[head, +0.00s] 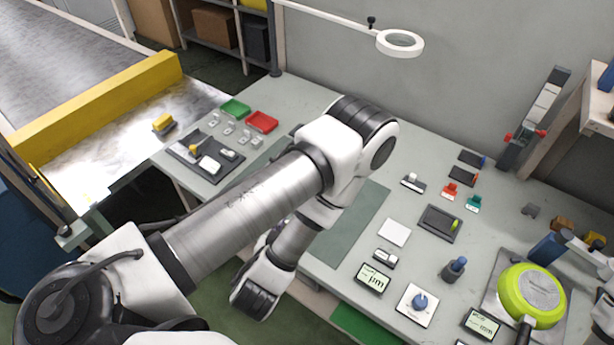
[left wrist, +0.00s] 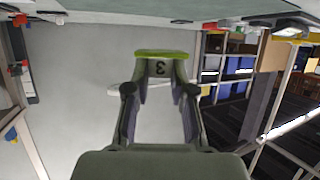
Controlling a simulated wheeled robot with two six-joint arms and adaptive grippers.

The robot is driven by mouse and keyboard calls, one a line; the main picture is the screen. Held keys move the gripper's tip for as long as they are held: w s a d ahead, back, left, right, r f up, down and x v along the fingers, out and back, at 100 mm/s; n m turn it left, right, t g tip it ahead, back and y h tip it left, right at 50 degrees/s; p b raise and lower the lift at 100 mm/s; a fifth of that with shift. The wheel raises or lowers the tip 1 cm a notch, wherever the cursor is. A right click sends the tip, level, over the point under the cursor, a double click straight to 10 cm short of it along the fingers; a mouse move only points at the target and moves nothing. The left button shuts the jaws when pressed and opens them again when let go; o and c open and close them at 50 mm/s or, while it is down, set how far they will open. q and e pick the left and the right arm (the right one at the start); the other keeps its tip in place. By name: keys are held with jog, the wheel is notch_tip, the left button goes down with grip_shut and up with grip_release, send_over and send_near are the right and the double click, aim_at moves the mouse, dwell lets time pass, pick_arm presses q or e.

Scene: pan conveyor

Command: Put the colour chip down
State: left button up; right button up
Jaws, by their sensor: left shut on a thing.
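In the left wrist view, my left gripper (left wrist: 161,72) is shut on the colour chip (left wrist: 165,54). The chip is lime green along its edge, and a dark face below it bears a "3". It sits between the two fingertips, with no surface seen touching it. In the head view my left arm crosses the middle and bends down, and its gripper and the chip are hidden. My right gripper is not in view. A lime-green pan (head: 532,293) lies at the lower right, on or over a grey plate (head: 492,292).
A dark tray (head: 441,223) with a small yellow-green piece lies on the grey table. Red (head: 452,190) and teal (head: 473,203) pieces stand behind it. A white square (head: 394,232) and a small display (head: 373,279) lie nearby. A ring lamp (head: 400,43) overhangs the back.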

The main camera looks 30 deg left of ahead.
pick_arm(q)
jog(key=w+b, duration=0.1)
jog(key=b, duration=0.1)
jog(key=w+a+f+b, duration=0.1)
jog(key=b, duration=0.1)
jog(key=shift+w+a, duration=0.25)
jog(key=shift+a, duration=0.05)
jog(key=w+a+b, duration=0.1)
jog(key=w, duration=0.1)
jog(key=w+b, duration=0.2)
jog(key=w+a+f+b, duration=0.1)
jog(key=w+b, duration=0.1)
jog(key=shift+w+a, duration=0.1)
jog(key=shift+a, duration=0.25)
jog(key=w, duration=0.1)
jog(key=w+a+p, duration=0.1)
jog(key=w, duration=0.1)
jog(key=w+a+r, duration=0.1)
jog(key=shift+w+a+p, duration=0.25)
jog(key=shift+w+p, duration=0.15)
jog(key=f, duration=0.4)
jog(key=shift+w+p, duration=0.2)
jog(key=shift+p, duration=0.2)
jog(key=shift+f, duration=0.1)
